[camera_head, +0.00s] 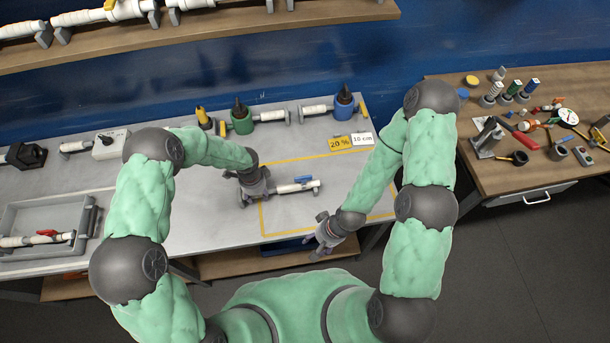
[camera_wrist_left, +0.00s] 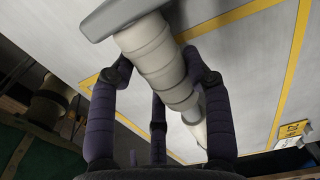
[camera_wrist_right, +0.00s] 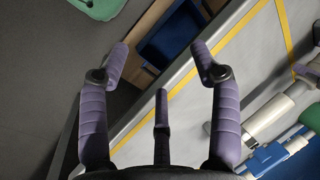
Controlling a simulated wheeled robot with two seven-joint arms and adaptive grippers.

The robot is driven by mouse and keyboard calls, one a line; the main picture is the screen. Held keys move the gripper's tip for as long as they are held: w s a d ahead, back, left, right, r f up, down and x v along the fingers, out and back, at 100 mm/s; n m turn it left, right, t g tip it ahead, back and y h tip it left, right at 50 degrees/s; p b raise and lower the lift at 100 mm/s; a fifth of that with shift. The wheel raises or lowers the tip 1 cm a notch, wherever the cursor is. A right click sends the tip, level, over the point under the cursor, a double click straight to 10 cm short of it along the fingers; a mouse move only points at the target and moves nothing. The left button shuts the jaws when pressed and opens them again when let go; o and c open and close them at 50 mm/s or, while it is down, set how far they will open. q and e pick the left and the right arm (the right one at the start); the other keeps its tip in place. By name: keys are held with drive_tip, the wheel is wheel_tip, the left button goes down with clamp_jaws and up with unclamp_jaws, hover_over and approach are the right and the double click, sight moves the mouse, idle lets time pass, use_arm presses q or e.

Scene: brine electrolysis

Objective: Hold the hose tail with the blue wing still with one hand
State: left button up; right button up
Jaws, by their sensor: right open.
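My right gripper (camera_head: 325,235) is open and empty near the bench's front edge, apart from the hose tail.
A grey tray (camera_head: 45,215) holding a piece with a red wing stands at left. Yellow "20 %" (camera_head: 339,143) and white "10 cm" (camera_head: 362,139) cards lie behind. Green (camera_head: 242,122) and blue (camera_head: 344,105) holders line the back. A wooden tool table (camera_head: 500,178) stands at right.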

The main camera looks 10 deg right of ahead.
sight(303, 179)
use_arm(q)
drive_tip(key=c, duration=0.6)
drive_tip(key=shift+c, duration=0.2)
use_arm(e)
drive_tip(key=shift+w, duration=0.15)
drive_tip(key=c, duration=0.4)
drive_tip(key=w+r+n, duration=0.1)
drive_tip(key=w+n, duration=0.1)
drive_tip(key=w+a+r+n, duration=0.1)
drive_tip(key=w+n, duration=0.1)
drive_tip(key=w+a+r+n, duration=0.1)
drive_tip(key=w+n, duration=0.1)
drive_tip(key=w, duration=0.1)
drive_tip(key=shift+n, duration=0.3)
drive_tip(key=shift+c, duration=0.2)
drive_tip(key=w+r+n+h, duration=0.4)
drive_tip(key=w+r+n, duration=1)
drive_tip(key=r, duration=0.1)
drive_tip(key=shift+w+d+f, duration=0.1)
drive_tip(key=shift+d+f, duration=0.05)
drive_tip(key=shift+f, duration=1.8)
drive_tip(key=shift+w+d+f, duration=0.1)
drive_tip(key=shift+d+f, duration=0.05)
drive_tip(key=shift+f, duration=1.75)
drive_tip(key=shift+w+d+f, duration=0.1)
drive_tip(key=shift+d+f, duration=0.05)
drive_tip(key=shift+f, duration=1.8)
